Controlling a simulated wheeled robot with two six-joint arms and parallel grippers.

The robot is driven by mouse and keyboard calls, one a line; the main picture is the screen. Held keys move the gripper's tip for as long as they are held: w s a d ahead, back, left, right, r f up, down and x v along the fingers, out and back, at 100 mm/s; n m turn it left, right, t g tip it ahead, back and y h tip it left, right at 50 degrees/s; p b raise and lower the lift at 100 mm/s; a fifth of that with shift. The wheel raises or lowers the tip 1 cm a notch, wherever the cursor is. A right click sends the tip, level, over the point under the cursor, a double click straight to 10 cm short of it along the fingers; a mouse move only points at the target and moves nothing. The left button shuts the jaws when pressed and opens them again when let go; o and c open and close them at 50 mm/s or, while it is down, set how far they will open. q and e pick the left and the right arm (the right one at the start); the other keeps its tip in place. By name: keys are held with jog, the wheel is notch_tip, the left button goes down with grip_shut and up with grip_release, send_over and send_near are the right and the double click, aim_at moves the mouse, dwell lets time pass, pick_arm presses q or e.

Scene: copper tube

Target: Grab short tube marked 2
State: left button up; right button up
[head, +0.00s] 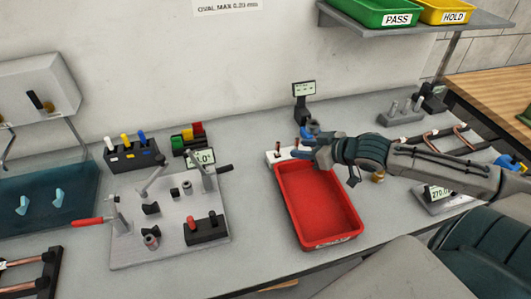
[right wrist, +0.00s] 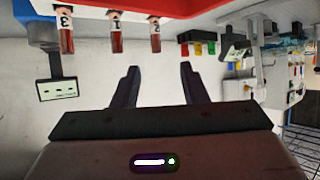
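The short tube marked 2 (right wrist: 155,36) is copper with a white numbered label. In the right wrist view, where the scene appears upside down, it is at the right end of a row with the tube marked 1 (right wrist: 115,36) and the tube marked 3 (right wrist: 66,32). My right gripper (right wrist: 158,70) is open with nothing between its fingers. Tube 2 lines up with the gap but appears beyond the fingertips. In the head view my right gripper (head: 303,145) is beside the white tube rack (head: 272,157) and hides part of it; the numbers cannot be read there. My left gripper is out of view.
A red tray (head: 318,203) lies just in front of the rack. A small display on a stand (head: 304,90) rises behind it. A metal fixture plate (head: 165,235) with clamps is to the left. Bench space between plate and tray is clear.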

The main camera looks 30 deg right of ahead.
aim_at(278, 143)
jog(key=shift+b+x, duration=1.05)
jog(key=shift+x, duration=1.7)
jog(key=shift+w+a+f+p, duration=0.15)
jog(key=shift+w+p, duration=0.1)
jog(key=shift+w, duration=0.35)
jog(key=shift+w+a+f+p, duration=0.1)
jog(key=shift+w+f+p, duration=0.15)
jog(key=shift+w, duration=0.35)
jog(key=shift+w+a+f+p, duration=0.1)
jog(key=shift+w+p, duration=0.2)
jog(key=shift+w, duration=0.3)
jog(key=shift+x, duration=0.8)
grip_shut()
